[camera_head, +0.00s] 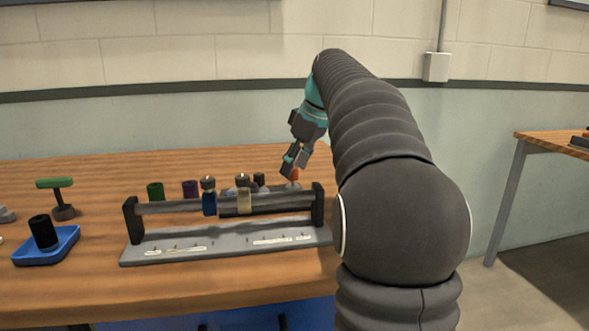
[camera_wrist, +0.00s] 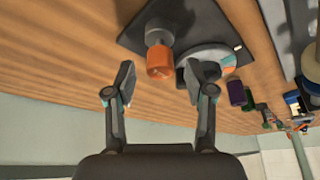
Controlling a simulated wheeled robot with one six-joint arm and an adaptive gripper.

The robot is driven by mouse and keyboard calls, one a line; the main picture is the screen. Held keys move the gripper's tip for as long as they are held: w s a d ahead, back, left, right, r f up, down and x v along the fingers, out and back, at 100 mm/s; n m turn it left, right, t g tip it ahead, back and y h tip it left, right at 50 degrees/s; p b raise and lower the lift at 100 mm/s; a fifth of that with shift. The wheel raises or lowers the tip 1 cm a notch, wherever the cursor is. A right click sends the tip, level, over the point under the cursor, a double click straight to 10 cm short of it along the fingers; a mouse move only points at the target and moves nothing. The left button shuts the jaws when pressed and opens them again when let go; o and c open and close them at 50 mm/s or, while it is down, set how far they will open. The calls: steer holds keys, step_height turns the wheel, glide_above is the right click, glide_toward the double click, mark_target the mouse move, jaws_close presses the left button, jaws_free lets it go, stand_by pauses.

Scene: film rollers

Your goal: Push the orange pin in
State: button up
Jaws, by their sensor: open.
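The orange pin (camera_wrist: 159,62) shows in the wrist view as a short cylinder sticking out of a grey round collar (camera_wrist: 157,25) on a dark plate (camera_wrist: 195,18). In the head view a bit of the orange pin (camera_head: 295,173) shows behind the right end of the rack. My gripper (camera_wrist: 160,80) is open, with one finger on each side of the pin in the picture and a visible gap to both. Nothing is held. In the head view my gripper (camera_head: 292,162) points down right at the pin; whether it touches cannot be told.
A grey disc (camera_wrist: 205,54) lies close beside the pin, near the right finger. A blue tray (camera_head: 62,243) and a green-topped stand (camera_head: 55,184) are at left.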

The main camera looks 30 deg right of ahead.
steer(key=shift+w+f, duration=0.1)
steer(key=shift+f, duration=0.25)
jaws_close()
steer(key=shift+f+b, duration=0.3)
steer(key=shift+f, duration=0.55)
jaws_free()
steer(key=shift+r, duration=0.1)
steer(key=v, duration=1.2)
